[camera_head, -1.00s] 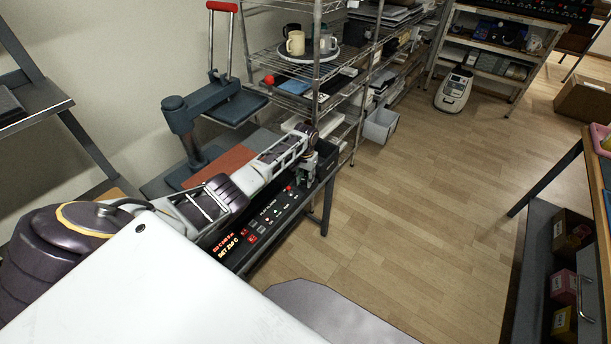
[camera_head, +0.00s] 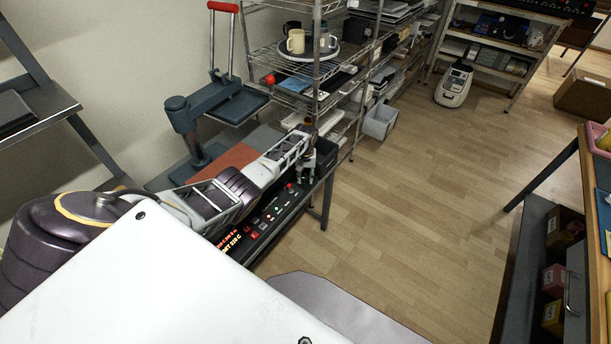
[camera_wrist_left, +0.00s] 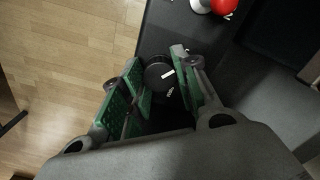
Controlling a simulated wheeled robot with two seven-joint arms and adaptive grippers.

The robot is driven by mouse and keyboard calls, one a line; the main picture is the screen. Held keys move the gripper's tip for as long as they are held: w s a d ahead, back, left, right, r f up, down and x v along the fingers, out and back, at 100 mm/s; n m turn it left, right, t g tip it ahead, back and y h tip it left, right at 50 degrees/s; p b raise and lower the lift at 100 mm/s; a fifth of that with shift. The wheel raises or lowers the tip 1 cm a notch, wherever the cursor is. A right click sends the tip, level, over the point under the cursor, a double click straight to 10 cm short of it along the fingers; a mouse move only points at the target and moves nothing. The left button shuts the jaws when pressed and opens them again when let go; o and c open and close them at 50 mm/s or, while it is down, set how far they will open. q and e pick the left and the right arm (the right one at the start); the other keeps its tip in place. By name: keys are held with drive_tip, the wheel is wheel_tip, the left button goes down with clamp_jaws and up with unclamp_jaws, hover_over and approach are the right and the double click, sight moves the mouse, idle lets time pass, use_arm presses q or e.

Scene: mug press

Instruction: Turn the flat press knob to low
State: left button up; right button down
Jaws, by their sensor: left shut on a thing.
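The flat press has a blue-grey arm and head (camera_head: 205,105), a red handle (camera_head: 222,6) and a reddish-brown pad (camera_head: 222,163). Its black control panel (camera_head: 262,222) has lit digits and small buttons, partly hidden by my left arm. In the left wrist view the knob (camera_wrist_left: 160,76) is round and black with a white mark. My left gripper (camera_wrist_left: 157,82) is shut on it, with a green-padded finger on either side. In the head view this gripper (camera_head: 307,160) is at the far end of the panel and hides the knob. My right gripper is not in view.
A red button (camera_wrist_left: 224,5) is near the knob. A wire shelf (camera_head: 317,105) with mugs (camera_head: 296,41) on a round tray stands behind the press. A grey bin (camera_head: 380,122) is on the floor. The wooden floor at right is open, up to a workbench (camera_head: 560,180).

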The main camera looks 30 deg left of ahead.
sight(305, 177)
use_arm(q)
drive_tip(key=shift+w+r, duration=0.15)
drive_tip(key=o, duration=1)
drive_tip(key=shift+r, duration=5.9)
